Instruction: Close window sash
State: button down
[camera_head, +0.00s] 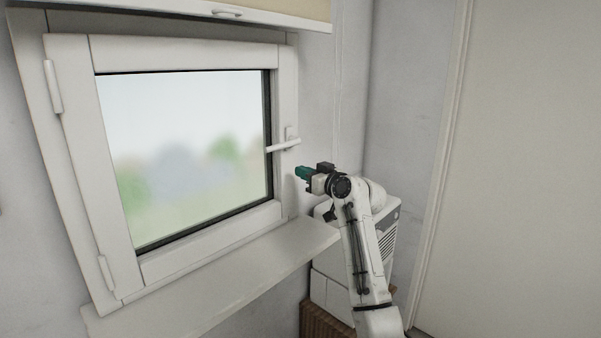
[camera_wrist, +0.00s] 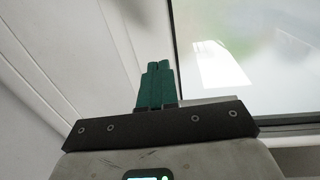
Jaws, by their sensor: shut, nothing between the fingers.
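The window sash (camera_head: 180,262) is a white frame around a glass pane, with hinges on its left side. It sits at or close to its outer frame; I cannot tell whether a small gap is left. Its white handle (camera_head: 284,146) lies about level on the right stile. My gripper (camera_head: 301,172), with teal fingers, is just right of and below the handle, apart from it in the picture. In the wrist view the fingers (camera_wrist: 157,68) are together and empty, with the glass pane (camera_wrist: 245,60) to their right.
A white sill (camera_head: 220,275) juts out below the window. A white box-like unit with a vent (camera_head: 388,243) stands behind my arm, above a brown ribbed object (camera_head: 322,322). A pale door or panel (camera_head: 530,170) fills the right.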

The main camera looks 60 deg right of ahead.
jog(key=d+v, duration=0.1)
jog(key=v, duration=0.7)
jog(key=shift+s+a+b, duration=0.15)
jog(key=shift+s+b, duration=0.2)
jog(key=shift+s, duration=0.1)
jog(key=a+f+n+g+y+p, duration=0.25)
jog(key=a+f+g+y, duration=0.4)
jog(key=a+f, duration=1.95)
jog(key=s+a+f+g+p, duration=0.1)
jog(key=s+a+f+g, duration=0.3)
jog(key=s+a, duration=0.3)
jog(key=s+a+f+g+p, duration=0.1)
jog(key=s+a+f+g, duration=0.3)
jog(key=s+a, duration=0.4)
jog(key=s+n+g+h, duration=0.1)
jog(key=s, duration=0.5)
jog(key=shift+s+a+f, duration=0.25)
jog(key=shift+s+a, duration=0.05)
jog(key=shift+s, duration=0.1)
